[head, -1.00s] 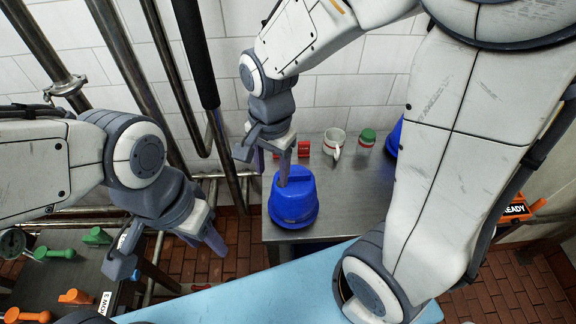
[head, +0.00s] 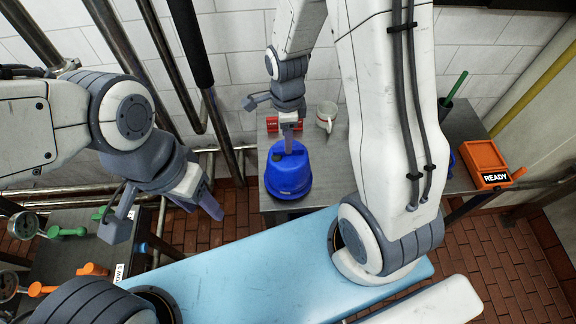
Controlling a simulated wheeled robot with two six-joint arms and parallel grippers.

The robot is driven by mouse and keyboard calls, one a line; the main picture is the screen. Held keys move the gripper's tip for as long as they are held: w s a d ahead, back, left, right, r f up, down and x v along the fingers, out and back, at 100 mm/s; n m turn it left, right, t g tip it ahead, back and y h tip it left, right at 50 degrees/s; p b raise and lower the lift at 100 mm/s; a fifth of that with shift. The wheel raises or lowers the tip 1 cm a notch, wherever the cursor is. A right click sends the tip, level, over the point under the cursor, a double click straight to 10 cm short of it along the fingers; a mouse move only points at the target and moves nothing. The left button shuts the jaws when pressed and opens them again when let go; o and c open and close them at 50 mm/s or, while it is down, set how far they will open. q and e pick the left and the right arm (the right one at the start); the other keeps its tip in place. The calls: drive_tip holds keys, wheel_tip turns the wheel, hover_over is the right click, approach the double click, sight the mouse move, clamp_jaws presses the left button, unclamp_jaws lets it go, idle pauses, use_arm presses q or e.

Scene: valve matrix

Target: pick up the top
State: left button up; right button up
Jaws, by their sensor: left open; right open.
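No thing is labelled as the top. A blue rounded piece (head: 288,178), with a raised ridge above and a wider rim below, stands upright on the metal table (head: 268,203). My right gripper (head: 289,146) is open, and its visible finger points down at the upper part of the blue piece.
A white mug (head: 326,115) and a red item (head: 290,125) stand behind the blue piece. An orange READY box (head: 484,158) is at the right. Several green and orange handles (head: 92,269) are at the lower left. Pipes rise at the left.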

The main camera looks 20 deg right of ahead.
sight(288, 166)
drive_tip(key=f+p, duration=0.1)
drive_tip(key=f, duration=0.2)
drive_tip(key=shift+d, duration=0.2)
drive_tip(key=shift+f, duration=0.55)
drive_tip(key=shift+f, duration=0.25)
clamp_jaws()
idle(1.4)
